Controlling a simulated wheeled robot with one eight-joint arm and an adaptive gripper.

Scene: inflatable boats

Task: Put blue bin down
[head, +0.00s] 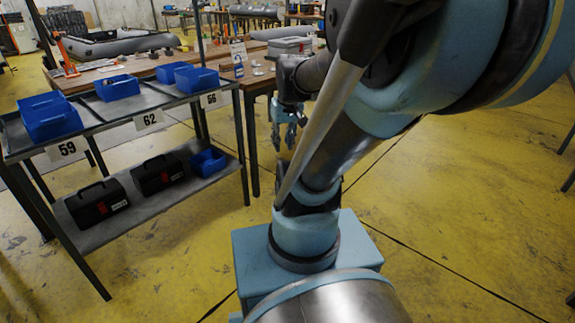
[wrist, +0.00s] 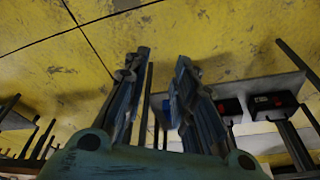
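Blue bins stand on the shelf rack at left in the head view: one at the far left (head: 45,116), one in the middle (head: 117,87), and two close together at the right, (head: 171,72) and (head: 197,79). Another small blue bin (head: 208,162) sits on the lower shelf. My gripper (head: 288,118) hangs right of the rack over the floor, holding no bin. In the wrist view its fingers (wrist: 161,58) are apart with only floor and background between them. A small blue patch (wrist: 167,114), likely the lower-shelf bin, shows behind the fingers.
The metal rack (head: 150,108) has labels 59, 62 and 66. Two black toolboxes, (head: 96,202) and (head: 158,174), lie on its lower shelf. A wooden table (head: 258,82) stands behind my gripper. Yellow floor (head: 460,210) is clear at right.

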